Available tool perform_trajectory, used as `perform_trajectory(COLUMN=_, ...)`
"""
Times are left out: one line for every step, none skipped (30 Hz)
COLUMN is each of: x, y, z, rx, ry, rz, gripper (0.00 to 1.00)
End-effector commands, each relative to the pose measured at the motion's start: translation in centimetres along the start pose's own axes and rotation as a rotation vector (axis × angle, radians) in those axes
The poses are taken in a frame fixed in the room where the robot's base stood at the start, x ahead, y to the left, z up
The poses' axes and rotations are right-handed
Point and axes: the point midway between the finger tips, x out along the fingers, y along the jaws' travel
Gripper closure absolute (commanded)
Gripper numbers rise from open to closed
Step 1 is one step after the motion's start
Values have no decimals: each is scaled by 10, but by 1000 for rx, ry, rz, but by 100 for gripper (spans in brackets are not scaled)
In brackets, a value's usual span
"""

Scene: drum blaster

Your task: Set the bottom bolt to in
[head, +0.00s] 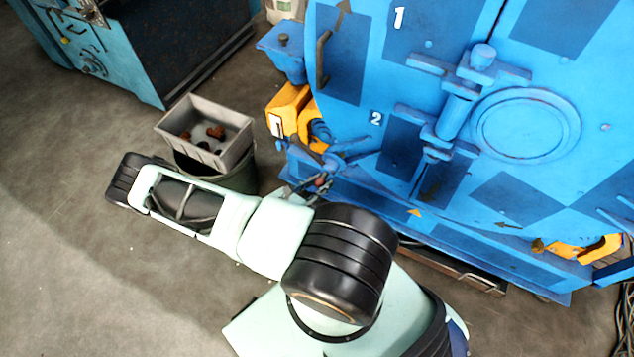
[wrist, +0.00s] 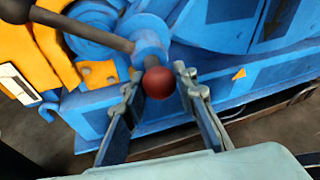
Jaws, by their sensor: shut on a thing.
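The bottom bolt shows low on the blue machine as a blue hub (wrist: 148,34) with a red ball (wrist: 159,82) on a short dark stem. In the head view the blue bolt part (head: 335,163) is small, and the red ball (head: 320,182) is partly hidden by my gripper. My gripper (wrist: 160,76) has one finger on each side of the red ball and is shut on it. In the head view my gripper (head: 308,186) reaches the lower left corner of the machine. The bolt's exact position, in or out, cannot be told.
A dark lever (wrist: 85,28) with a round knob runs left from the hub. Yellow blocks (head: 285,110) sit at the machine's left side. A grey bin (head: 205,150) with loose bits stands on a drum behind my forearm. The floor at the left is clear.

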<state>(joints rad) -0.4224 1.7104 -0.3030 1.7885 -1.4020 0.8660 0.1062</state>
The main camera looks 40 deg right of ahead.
Motion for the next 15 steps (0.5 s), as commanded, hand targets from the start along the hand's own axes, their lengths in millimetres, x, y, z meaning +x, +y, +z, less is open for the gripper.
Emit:
perform_trajectory(x=3, y=-8, z=6, rx=-1, ry=-10, rz=-15, gripper=100)
perform_trajectory(x=3, y=-9, z=6, rx=0, ry=-10, rz=-16, gripper=100)
perform_trajectory(x=3, y=-9, z=7, rx=0, ry=-9, rz=-17, gripper=100)
perform_trajectory(x=3, y=-10, z=7, rx=0, ry=-9, rz=-18, gripper=100)
perform_trajectory(x=3, y=-10, z=8, rx=0, ry=-9, rz=-18, gripper=100)
perform_trajectory(x=3, y=-10, z=8, rx=1, ry=-9, rz=-19, gripper=100)
perform_trajectory(x=3, y=-10, z=8, rx=1, ry=-9, rz=-19, gripper=100)
perform_trajectory(x=3, y=-11, z=8, rx=1, ry=-9, rz=-20, gripper=100)
perform_trajectory(x=3, y=-11, z=8, rx=1, ry=-9, rz=-20, gripper=100)
perform_trajectory(x=4, y=-11, z=8, rx=1, ry=-8, rz=-20, gripper=100)
perform_trajectory(x=4, y=-11, z=8, rx=1, ry=-8, rz=-21, gripper=100)
perform_trajectory(x=4, y=-11, z=8, rx=1, ry=-8, rz=-21, gripper=100)
perform_trajectory(x=4, y=-11, z=8, rx=1, ry=-8, rz=-21, gripper=100)
perform_trajectory(x=4, y=-11, z=8, rx=1, ry=-8, rz=-21, gripper=100)
perform_trajectory(x=4, y=-11, z=8, rx=1, ry=-9, rz=-21, gripper=100)
